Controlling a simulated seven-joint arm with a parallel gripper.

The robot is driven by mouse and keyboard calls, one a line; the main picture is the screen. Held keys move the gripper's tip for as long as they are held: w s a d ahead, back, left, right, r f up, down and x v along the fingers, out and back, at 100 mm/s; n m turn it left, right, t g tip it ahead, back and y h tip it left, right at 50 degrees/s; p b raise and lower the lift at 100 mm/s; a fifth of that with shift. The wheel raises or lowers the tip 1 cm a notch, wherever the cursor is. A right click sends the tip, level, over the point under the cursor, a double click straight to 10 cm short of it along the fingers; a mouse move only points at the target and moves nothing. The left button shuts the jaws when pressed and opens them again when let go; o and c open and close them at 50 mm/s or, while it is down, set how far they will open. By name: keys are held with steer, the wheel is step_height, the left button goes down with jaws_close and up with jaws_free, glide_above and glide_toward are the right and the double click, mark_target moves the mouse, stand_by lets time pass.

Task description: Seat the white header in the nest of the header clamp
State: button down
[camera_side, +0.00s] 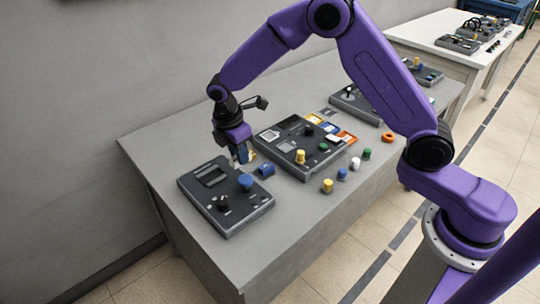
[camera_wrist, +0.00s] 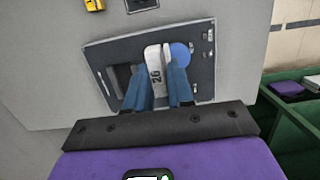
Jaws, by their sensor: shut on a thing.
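My gripper (camera_wrist: 161,76) has its blue fingers shut on a white piece marked 26 (camera_wrist: 154,64), which looks like the white header. The fingers hide part of it. In the side view my gripper (camera_side: 241,156) is over the back edge of the nearest dark grey unit, and the held piece is hard to make out there. That unit (camera_side: 240,212) has a blue knob (camera_side: 245,181), a black knob (camera_side: 222,203) and a recessed dark panel (camera_side: 212,175). The wrist view shows the blue knob (camera_wrist: 181,53) just right of the held piece. I cannot tell which part is the clamp nest.
A blue piece (camera_side: 265,170) lies close to my gripper on the grey table (camera_side: 290,215). A second dark unit (camera_side: 296,152) stands to the right, with coloured cards behind it. Several loose coloured pegs, including a yellow one (camera_side: 327,186), stand in front of it.

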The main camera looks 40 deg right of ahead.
glide_above(214, 178)
steer(key=f, duration=0.2)
steer(key=shift+w+a+f, duration=0.1)
steer(key=shift+w+f, duration=0.05)
steer(key=shift+f, duration=1.2)
steer(key=shift+w+a+f, duration=0.1)
steer(key=shift+f, duration=1.2)
steer(key=shift+f, duration=0.6)
steer(key=c, duration=0.9)
jaws_free()
steer(key=shift+s+f, duration=0.1)
steer(key=shift+s, duration=0.05)
steer(key=shift+o, duration=1.7)
steer(key=shift+s, duration=0.1)
